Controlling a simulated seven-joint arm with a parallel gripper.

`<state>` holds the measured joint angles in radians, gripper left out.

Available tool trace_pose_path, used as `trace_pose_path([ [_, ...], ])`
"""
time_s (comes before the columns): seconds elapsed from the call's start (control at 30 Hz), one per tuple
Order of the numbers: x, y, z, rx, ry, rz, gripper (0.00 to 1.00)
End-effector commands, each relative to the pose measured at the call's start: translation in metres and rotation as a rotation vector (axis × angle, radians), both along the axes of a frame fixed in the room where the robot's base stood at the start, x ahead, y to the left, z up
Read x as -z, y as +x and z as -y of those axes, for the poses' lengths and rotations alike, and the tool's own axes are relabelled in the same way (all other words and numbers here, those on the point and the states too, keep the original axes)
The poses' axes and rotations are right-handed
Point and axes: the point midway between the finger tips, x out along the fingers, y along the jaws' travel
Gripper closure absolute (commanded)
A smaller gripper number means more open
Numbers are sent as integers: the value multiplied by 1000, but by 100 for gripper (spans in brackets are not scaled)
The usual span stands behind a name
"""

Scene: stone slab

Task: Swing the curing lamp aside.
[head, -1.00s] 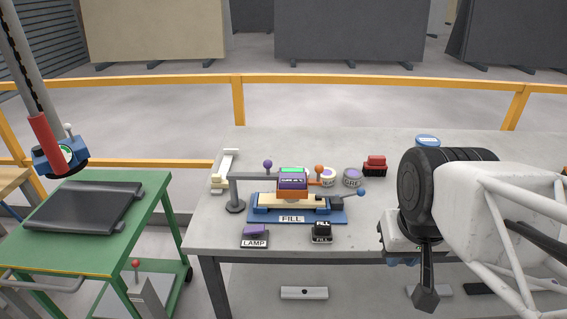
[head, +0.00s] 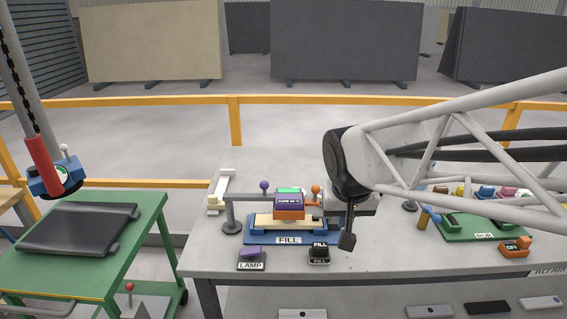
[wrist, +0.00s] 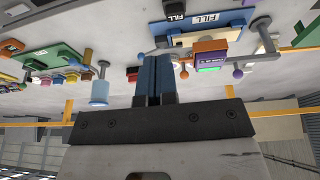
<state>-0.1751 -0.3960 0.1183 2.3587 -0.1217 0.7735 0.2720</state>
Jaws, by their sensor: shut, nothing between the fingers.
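The curing lamp is a purple and orange box with a green-lit top (head: 289,203), carried on a grey horizontal arm from a post (head: 231,215). Its head hangs over the blue FILL tray (head: 262,236). A purple ball knob (head: 264,185) stands at its left and an orange one (head: 316,189) at its right. In the wrist view, upside down, the lamp (wrist: 210,58) shows right of my gripper (wrist: 153,58), with the orange knob (wrist: 184,74) nearest.
A purple LAMP switch (head: 251,253) and a black FILL switch (head: 319,252) sit at the table's front. A green RUN fixture (head: 470,229) is at the right. A green cart (head: 136,231) stands left of the table. A hoist with a red grip (head: 41,158) hangs above it.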

Motion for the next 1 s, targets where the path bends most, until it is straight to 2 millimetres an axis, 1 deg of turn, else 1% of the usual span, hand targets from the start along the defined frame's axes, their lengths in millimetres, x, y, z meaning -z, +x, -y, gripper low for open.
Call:
trace_pose_path([
  [0.03,2,10,-7,-4,-1,2,100],
  [0.3,11,57,-46,-11,4,30,100],
  [0.6,27,104,-96,-21,14,59,100],
  [0.7,32,115,-109,-25,18,68,100],
  [0.8,36,123,-120,-26,22,73,100],
  [1.0,39,131,-130,-28,27,79,100],
])
